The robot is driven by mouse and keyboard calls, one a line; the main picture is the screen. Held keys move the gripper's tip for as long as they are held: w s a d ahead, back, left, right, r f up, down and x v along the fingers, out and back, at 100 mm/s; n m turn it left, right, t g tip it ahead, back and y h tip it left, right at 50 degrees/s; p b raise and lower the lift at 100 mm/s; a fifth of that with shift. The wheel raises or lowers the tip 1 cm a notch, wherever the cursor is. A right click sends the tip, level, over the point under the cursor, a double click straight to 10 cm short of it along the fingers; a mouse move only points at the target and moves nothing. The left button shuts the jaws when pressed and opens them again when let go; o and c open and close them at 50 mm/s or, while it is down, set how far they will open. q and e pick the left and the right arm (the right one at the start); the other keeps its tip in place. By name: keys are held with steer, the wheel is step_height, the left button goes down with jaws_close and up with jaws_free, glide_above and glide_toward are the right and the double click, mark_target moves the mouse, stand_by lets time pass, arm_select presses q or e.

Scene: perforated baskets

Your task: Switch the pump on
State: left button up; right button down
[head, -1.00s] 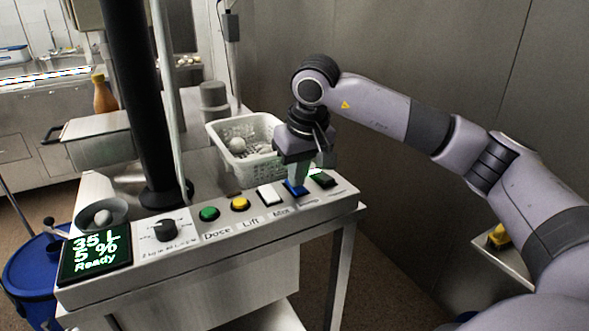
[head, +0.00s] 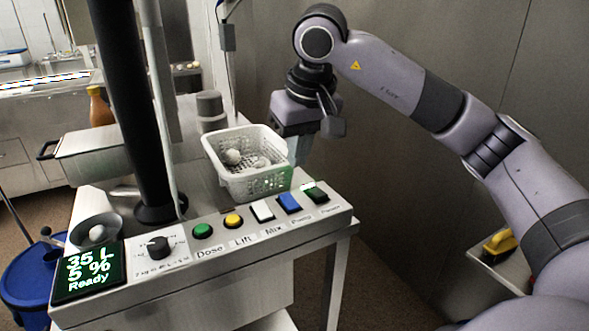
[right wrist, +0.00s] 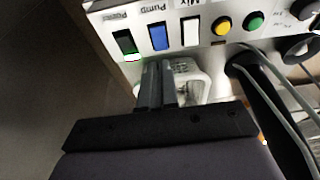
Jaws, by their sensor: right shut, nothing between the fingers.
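The blue Pump switch (head: 289,202) sits on the sloped control panel (head: 190,262), between the white Mix switch (head: 262,211) and the dark green Power switch (head: 315,192). A green light shows at the Power switch's edge. The Pump switch also shows in the right wrist view (right wrist: 158,36); I cannot tell its position for sure. The display (head: 90,270) reads "35 L 5 % Ready". My right gripper (head: 297,158) is shut and empty, above and behind the panel near the Pump and Power switches, apart from them. Its fingers also show in the right wrist view (right wrist: 157,70). My left gripper is out of view.
A white perforated basket (head: 247,180) with pale round things stands behind the panel, close to my right gripper. A green button (head: 202,230), a yellow button (head: 233,221) and a black knob (head: 158,247) share the panel. A black column (head: 125,100) rises behind it.

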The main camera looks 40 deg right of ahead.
steer(key=v, duration=0.4)
steer(key=shift+s, duration=0.25)
stand_by(0.3)
